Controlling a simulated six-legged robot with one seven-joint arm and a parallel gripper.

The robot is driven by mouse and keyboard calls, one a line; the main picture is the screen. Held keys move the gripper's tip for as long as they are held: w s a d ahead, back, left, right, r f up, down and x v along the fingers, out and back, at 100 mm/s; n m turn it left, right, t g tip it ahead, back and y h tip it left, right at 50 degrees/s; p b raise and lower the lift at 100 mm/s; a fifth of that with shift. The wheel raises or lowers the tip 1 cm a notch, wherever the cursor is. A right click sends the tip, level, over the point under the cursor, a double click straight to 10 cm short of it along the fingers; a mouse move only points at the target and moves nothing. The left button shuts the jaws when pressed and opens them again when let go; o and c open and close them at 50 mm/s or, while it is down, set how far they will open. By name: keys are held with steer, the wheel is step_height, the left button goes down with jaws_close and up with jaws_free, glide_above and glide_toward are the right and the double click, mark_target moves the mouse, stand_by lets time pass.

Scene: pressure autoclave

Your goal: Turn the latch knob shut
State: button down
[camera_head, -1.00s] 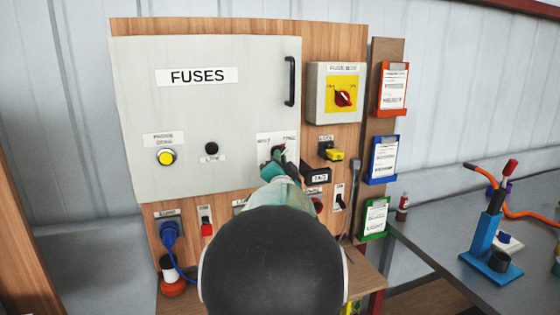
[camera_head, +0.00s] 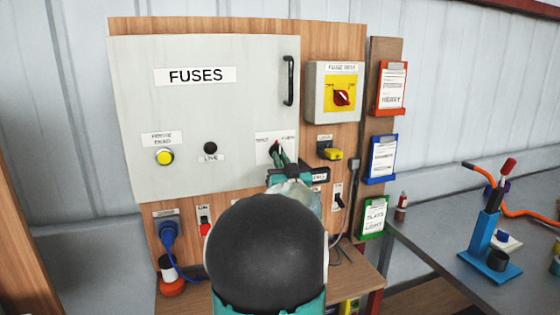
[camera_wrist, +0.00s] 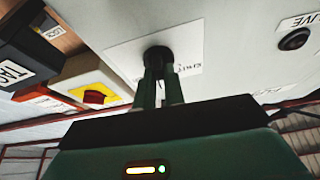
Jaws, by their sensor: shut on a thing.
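The latch knob (camera_head: 275,147) is a small black knob on a white label at the lower right of the grey FUSES door (camera_head: 235,110). My gripper (camera_head: 280,156) reaches it from below and to the right, its green fingers shut on the knob. In the wrist view the dark knob (camera_wrist: 158,56) sits between the two green fingertips (camera_wrist: 160,72), in front of its label. The fingers hide part of the knob, and I cannot read its exact angle. The door lies flat against the wooden board.
A black handle (camera_head: 289,80) is on the door's right edge. A red switch on a yellow plate (camera_head: 341,92) is to the right, above a yellow plug (camera_head: 330,152). A black tag box lies close to my gripper, partly hidden. A workbench (camera_head: 440,235) stands at the right.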

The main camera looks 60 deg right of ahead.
steer(key=shift+s+d+r+n+t+y, duration=0.1)
steer(key=shift+n+t+y, duration=0.7)
steer(key=shift+n, duration=1.55)
steer(key=shift+s+d+n+t+y, duration=0.1)
steer(key=shift+n+t+y, duration=0.25)
steer(key=shift+n+y, duration=1.45)
steer(key=shift+s+d+r+n+t+y, duration=0.1)
steer(key=shift+n+t+y, duration=0.45)
steer(key=shift+n, duration=2.3)
steer(key=c, duration=1.5)
jaws_free()
steer(key=v, duration=1.4)
steer(key=shift+w, duration=0.1)
